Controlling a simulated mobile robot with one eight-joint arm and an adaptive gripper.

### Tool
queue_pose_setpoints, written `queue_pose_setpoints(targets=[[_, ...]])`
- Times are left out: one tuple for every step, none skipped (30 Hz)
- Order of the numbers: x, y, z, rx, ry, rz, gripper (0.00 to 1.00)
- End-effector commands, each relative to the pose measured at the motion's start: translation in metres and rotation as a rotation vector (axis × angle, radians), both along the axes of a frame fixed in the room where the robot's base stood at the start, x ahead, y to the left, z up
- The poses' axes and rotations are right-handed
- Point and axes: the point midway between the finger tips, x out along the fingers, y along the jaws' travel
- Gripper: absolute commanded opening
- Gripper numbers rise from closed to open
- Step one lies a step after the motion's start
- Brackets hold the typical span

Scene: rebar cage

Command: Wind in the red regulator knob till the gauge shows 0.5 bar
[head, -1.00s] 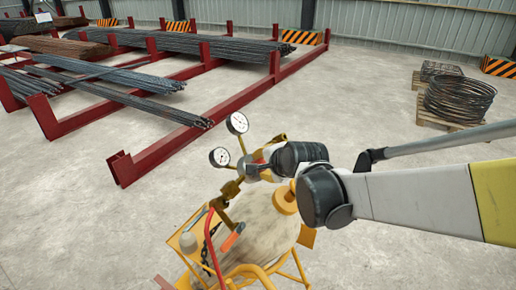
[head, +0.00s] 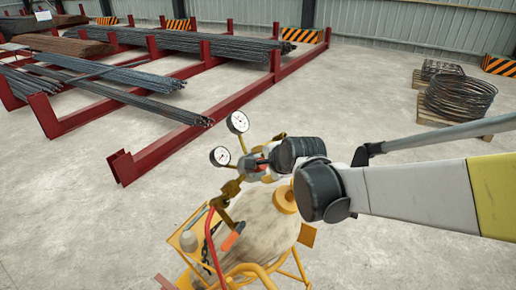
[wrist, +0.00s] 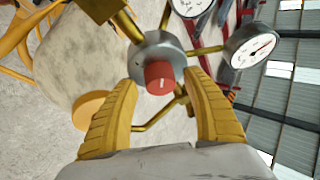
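The red regulator knob (wrist: 160,78) sits on a round grey regulator body (wrist: 150,50) in the wrist view. My gripper (wrist: 165,100) has its two yellow fingers spread on either side of the knob, with a visible gap at each side. In the head view my gripper (head: 264,168) is at the regulator, and the knob is mostly covered there. Two white round gauges stand on brass stems: an upper gauge (head: 237,122) and a lower gauge (head: 220,156). One gauge (wrist: 252,46) shows a red mark or needle in the wrist view; its reading is too small to tell.
A pale tank (head: 268,236) on a yellow wheeled frame (head: 187,240) stands below the regulator, with an orange-handled tool (head: 233,236) beside it. Red steel racks (head: 125,168) with rebar bundles stand at the back left. Wire coils (head: 460,98) lie on a pallet at right. Concrete floor between is clear.

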Motion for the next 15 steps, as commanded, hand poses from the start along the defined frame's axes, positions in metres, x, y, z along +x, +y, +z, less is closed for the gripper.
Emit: queue_pose_setpoints(targets=[[0.0, 0.0, 0.0, 0.0, 0.0, 0.0, 0.58], [0.0, 0.0, 0.0, 0.0, 0.0, 0.0, 0.58], [0.0, 0.0, 0.0, 0.0, -0.001, 0.0, 0.58], [-0.001, 0.0, 0.001, 0.0, -0.001, 0.0, 0.58], [-0.001, -0.001, 0.002, 0.0, -0.001, 0.0, 0.58], [-0.003, -0.001, 0.003, 0.0, -0.001, 0.0, 0.58], [-0.005, -0.002, 0.005, 0.0, -0.001, 0.0, 0.58], [-0.007, -0.003, 0.007, 0.001, -0.001, -0.001, 0.58], [-0.011, -0.004, 0.011, 0.001, -0.001, -0.001, 0.58], [-0.014, -0.005, 0.014, 0.001, -0.001, -0.001, 0.58], [-0.018, -0.006, 0.017, 0.001, -0.001, -0.001, 0.58], [-0.024, -0.008, 0.022, 0.001, -0.001, -0.001, 0.58], [-0.028, -0.01, 0.026, 0.002, 0.0, -0.001, 0.58], [-0.033, -0.011, 0.03, 0.001, -0.001, -0.001, 0.58], [-0.039, -0.013, 0.035, 0.001, 0.0, -0.001, 0.58]])
